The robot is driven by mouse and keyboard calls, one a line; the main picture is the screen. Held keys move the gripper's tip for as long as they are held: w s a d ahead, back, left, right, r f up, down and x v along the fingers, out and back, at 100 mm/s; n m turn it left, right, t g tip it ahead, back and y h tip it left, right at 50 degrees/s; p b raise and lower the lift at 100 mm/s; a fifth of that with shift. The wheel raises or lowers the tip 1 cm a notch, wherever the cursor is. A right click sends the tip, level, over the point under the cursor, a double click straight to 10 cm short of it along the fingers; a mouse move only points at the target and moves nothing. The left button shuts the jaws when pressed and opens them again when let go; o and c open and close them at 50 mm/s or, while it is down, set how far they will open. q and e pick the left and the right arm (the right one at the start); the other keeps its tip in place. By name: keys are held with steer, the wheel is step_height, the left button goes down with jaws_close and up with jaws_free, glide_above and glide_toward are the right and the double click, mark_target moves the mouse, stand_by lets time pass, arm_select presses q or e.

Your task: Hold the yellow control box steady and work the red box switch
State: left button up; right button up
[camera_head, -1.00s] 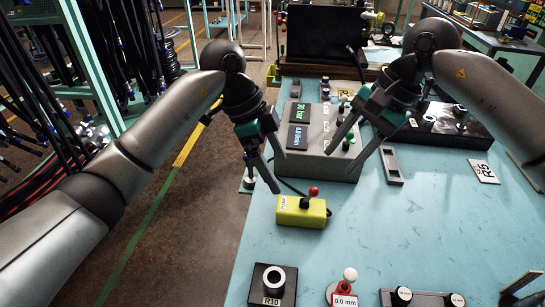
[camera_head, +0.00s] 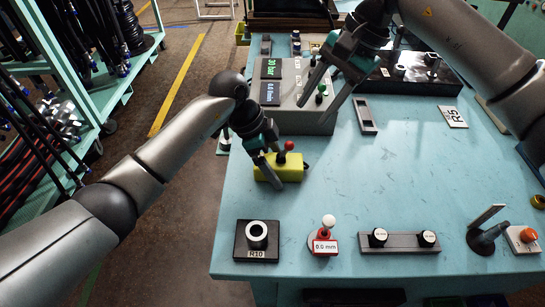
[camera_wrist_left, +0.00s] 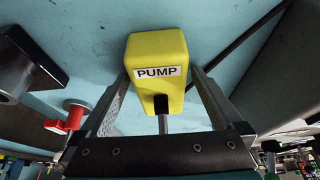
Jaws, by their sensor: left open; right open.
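The yellow control box (camera_head: 268,173), labelled PUMP in the left wrist view (camera_wrist_left: 150,50), sits on the blue bench in front of the grey console. Its switch is a short lever with a red ball (camera_head: 289,145) on top. The left wrist view shows the lever's metal stem and black boot, with the ball hidden. My left gripper (camera_head: 277,172) is open, with its fingers reaching down on either side of the box. In the left wrist view, its fingers (camera_wrist_left: 160,77) flank the box with small visible gaps. My right gripper (camera_head: 311,113) is open and empty above the console.
The grey console (camera_head: 300,120) with lit displays stands behind the box. In front are a black R10 block (camera_head: 242,240), a red 0.0 mm gauge (camera_head: 324,246) and a grey bar with two knobs (camera_head: 400,243). Bench right of the box is clear. A cable runs from the box.

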arm_select(q)
steer(key=shift+c, duration=0.2)
steer(key=c, duration=1.5)
arm_select(e)
steer(key=shift+c, duration=0.2)
steer(key=shift+s+f, duration=0.1)
steer(key=shift+f, duration=0.1)
steer(key=shift+c, duration=1.4)
steer(key=shift+s+d+f+m+y, duration=0.15)
steer(key=shift+f+m+y, duration=0.15)
steer(key=shift+m, duration=0.2)
steer(key=shift+c, duration=0.8)
steer(key=f+m+y, duration=0.1)
steer(key=m, duration=0.1)
steer(key=s+d+f+m+y, duration=0.1)
steer(key=m, duration=0.1)
steer(key=s+d+f+m+t+y, duration=0.1)
steer(key=shift+s+d+m, duration=0.15)
steer(key=shift+d+m, duration=0.1)
steer(key=shift+m, duration=0.15)
jaws_close()
steer(key=s+d+m+t+y, duration=0.1)
steer(key=s+d+m+t, duration=0.3)
steer(key=m, duration=0.6)
steer(key=shift+s+d+m, duration=0.3)
steer(key=shift+s+d, duration=0.45)
steer(key=shift+d, duration=0.55)
steer(key=shift+f, duration=0.1)
